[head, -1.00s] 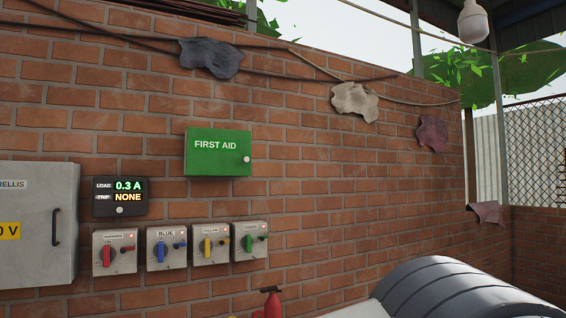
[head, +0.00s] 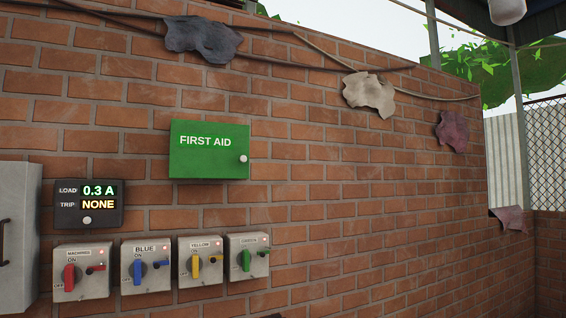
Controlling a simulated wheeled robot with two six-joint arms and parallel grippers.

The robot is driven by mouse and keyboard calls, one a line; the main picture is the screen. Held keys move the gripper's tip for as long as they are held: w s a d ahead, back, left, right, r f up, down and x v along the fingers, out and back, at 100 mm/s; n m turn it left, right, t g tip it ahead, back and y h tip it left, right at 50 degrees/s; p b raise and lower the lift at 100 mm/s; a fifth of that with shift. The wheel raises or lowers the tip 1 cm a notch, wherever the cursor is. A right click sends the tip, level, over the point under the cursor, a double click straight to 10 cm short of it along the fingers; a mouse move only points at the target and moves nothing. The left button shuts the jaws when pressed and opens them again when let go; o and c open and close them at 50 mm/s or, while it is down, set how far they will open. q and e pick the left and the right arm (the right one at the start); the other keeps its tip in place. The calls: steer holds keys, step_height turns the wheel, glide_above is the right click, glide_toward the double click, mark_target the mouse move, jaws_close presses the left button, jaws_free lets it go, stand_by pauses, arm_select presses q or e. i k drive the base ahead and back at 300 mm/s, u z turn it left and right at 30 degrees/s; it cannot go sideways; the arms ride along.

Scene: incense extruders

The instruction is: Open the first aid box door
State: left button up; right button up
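The green first aid box (head: 209,150) is fixed to the brick wall, left of the middle of the head view. Its front door carries the white words FIRST AID and looks shut. A round white knob (head: 243,159) sits at the right side of the door. Neither of my grippers shows in the head view.
Below the box hang several grey switch boxes with red, blue (head: 145,266), yellow and green handles. A black load display (head: 89,204) is to the left, beside a grey cabinet (head: 18,235). Rags hang from cords above.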

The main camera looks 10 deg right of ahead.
mark_target(198, 150)
steer(key=i, duration=0.9)
steer(key=u, duration=0.35)
